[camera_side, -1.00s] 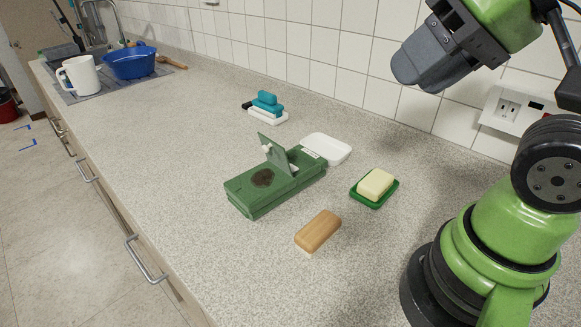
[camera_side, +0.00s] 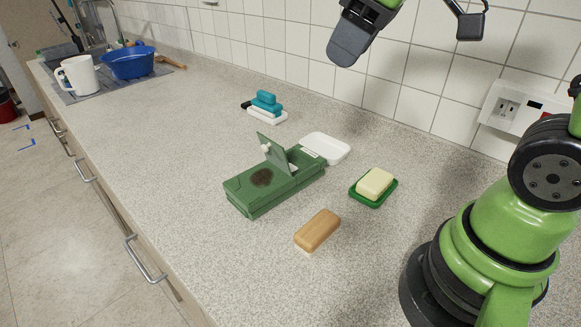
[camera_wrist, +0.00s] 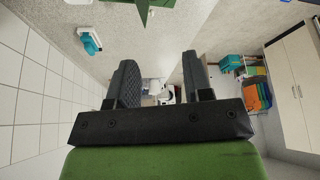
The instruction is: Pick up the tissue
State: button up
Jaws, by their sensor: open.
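A green box (camera_side: 275,188) lies on the counter with a small flap (camera_side: 274,153) standing up from its top and a dark round patch on its near end. Small white bits (camera_side: 292,167) show by the flap; I cannot tell whether they are tissue. My gripper (camera_side: 347,45) is high above the counter, near the tiled wall, apart from the box. In the wrist view my gripper (camera_wrist: 160,78) has its two fingers spread with nothing held between them. Part of a green thing, likely the box, shows at the top edge there.
A wooden block (camera_side: 318,230) and a yellow bar on a green dish (camera_side: 373,203) lie right of the box. A white dish (camera_side: 331,149) and a teal-and-white item (camera_side: 267,107) are behind it. A blue tub (camera_side: 130,64) and white mug (camera_side: 80,76) stand far left.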

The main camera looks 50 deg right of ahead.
jog(key=w+d+f+n+g, duration=0.2)
jog(key=w+f+n, duration=0.2)
jog(key=w, duration=0.2)
jog(key=n+g, duration=0.3)
jog(key=n, duration=0.7)
send_near(291, 164)
jog(key=f, duration=0.3)
jog(key=shift+s+a+n, duration=0.15)
jog(key=shift+s+n, duration=0.1)
jog(key=shift+n, duration=0.05)
jog(key=shift+w+a+f, duration=0.1)
jog(key=shift+a+f, duration=0.1)
jog(key=shift+f, duration=1.35)
jog(key=shift+w+a+f, duration=0.1)
jog(key=shift+a+f, duration=0.1)
jog(key=shift+f, duration=1.3)
jog(key=c, duration=0.8)
